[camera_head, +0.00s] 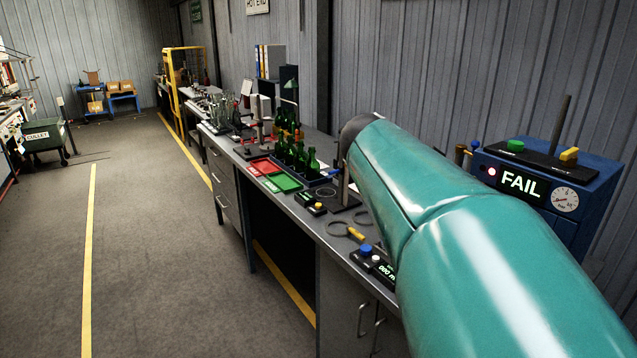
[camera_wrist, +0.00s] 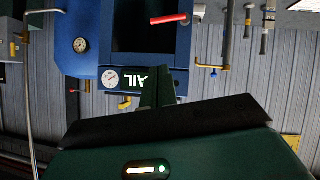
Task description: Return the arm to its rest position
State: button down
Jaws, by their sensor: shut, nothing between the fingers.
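My teal arm (camera_head: 440,190) fills the right of the head view and reaches forward over the workbench (camera_head: 330,225). Its far end is hidden behind its own link there, so my gripper is not seen in that view. In the wrist view my gripper (camera_wrist: 159,86) shows as a dark green body with a black bar and fingers together in the middle. It is shut and empty. Behind it, upside down, is the blue tester (camera_wrist: 178,78) with its display partly covered. The tester also shows in the head view (camera_head: 600,185), reading FAIL.
Green bottles (camera_head: 312,162) stand in a rack on the bench, beside a red tray (camera_head: 262,167) and a green tray (camera_head: 280,184). A magnifier (camera_head: 356,234) lies nearer. A yellow frame (camera_head: 172,85) and a cullet cart (camera_head: 45,138) stand farther back. The floor at left is clear.

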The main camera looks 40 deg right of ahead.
dwell(0.4)
jog(key=w+a+f+n+t+y, duration=0.25)
jog(key=w+a+f+n, duration=0.2)
jog(key=a, duration=0.45)
jog(key=w+a+f+n+t+y, duration=0.2)
jog(key=w+a+f+n+t, duration=0.3)
jog(key=a, duration=0.5)
jog(key=a+f+n+t+y, duration=0.1)
jog(key=a+f+n+y, duration=0.2)
jog(key=a, duration=0.7)
jog(key=s+a+f+n+y, duration=0.1)
jog(key=a+f+n+y, duration=0.2)
jog(key=a, duration=0.6)
notch_tip(320, 180, down, 2)
jog(key=n, duration=0.2)
jog(key=shift+s+a+n+t, duration=0.2)
jog(key=shift+a+n+t, duration=0.15)
jog(key=shift+d+f+y, duration=0.1)
jog(key=shift+d+y, duration=0.15)
